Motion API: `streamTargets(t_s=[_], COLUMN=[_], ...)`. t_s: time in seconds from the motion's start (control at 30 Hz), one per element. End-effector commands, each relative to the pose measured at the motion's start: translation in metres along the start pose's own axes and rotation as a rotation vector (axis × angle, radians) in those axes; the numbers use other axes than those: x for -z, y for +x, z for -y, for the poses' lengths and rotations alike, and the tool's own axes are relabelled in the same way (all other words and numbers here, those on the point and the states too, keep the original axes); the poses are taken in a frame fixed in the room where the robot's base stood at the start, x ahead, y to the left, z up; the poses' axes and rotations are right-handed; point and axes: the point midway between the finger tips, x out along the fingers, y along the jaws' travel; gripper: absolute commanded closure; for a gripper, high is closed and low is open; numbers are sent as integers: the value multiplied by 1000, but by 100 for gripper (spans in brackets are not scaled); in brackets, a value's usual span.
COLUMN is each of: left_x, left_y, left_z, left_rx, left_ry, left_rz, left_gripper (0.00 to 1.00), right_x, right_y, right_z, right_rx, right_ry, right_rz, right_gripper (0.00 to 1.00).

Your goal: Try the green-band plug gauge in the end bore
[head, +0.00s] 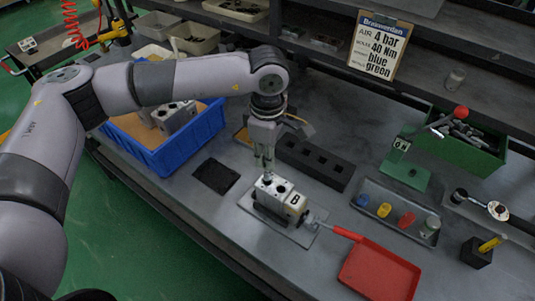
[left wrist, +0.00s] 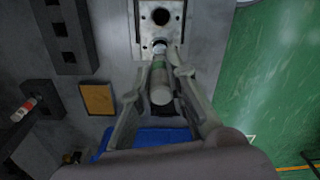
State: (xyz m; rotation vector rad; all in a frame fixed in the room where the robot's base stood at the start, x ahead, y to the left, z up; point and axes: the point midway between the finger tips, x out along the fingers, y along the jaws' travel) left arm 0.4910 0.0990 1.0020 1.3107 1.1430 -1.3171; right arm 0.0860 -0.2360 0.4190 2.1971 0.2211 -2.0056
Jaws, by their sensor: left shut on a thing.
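My left gripper (head: 264,168) is above the block's left end, pointing down. In the left wrist view my left gripper (left wrist: 158,68) is shut on the green-band plug gauge (left wrist: 160,88), a pale cylinder with a green band. The gauge's tip is at the end bore; I cannot tell whether it is inside. My right gripper is not in view.
A black slotted rack (head: 313,160) lies behind the block. A tray (head: 388,205) of coloured parts and a red tray (head: 380,272) are to the right. A blue bin (head: 185,140) stands left; a dark pad (head: 215,176) lies between. A green stand (head: 405,174) is further back.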

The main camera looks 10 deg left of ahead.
Motion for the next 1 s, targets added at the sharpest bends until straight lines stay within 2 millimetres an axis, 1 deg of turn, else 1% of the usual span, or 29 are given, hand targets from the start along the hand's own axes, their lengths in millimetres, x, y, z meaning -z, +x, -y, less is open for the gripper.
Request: streamTargets(t_s=[0.3,0.63,1.0], left_x=[0,0,0], left_y=[0,0,-1], left_z=[0,0,0], left_rx=[0,-1,-1], left_ry=[0,0,0], left_rz=[0,0,0], left_gripper=[100,100,100], right_x=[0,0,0], right_y=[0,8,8], right_z=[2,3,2], right_rx=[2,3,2], right_ry=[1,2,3], right_rz=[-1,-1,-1], right_gripper=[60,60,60])
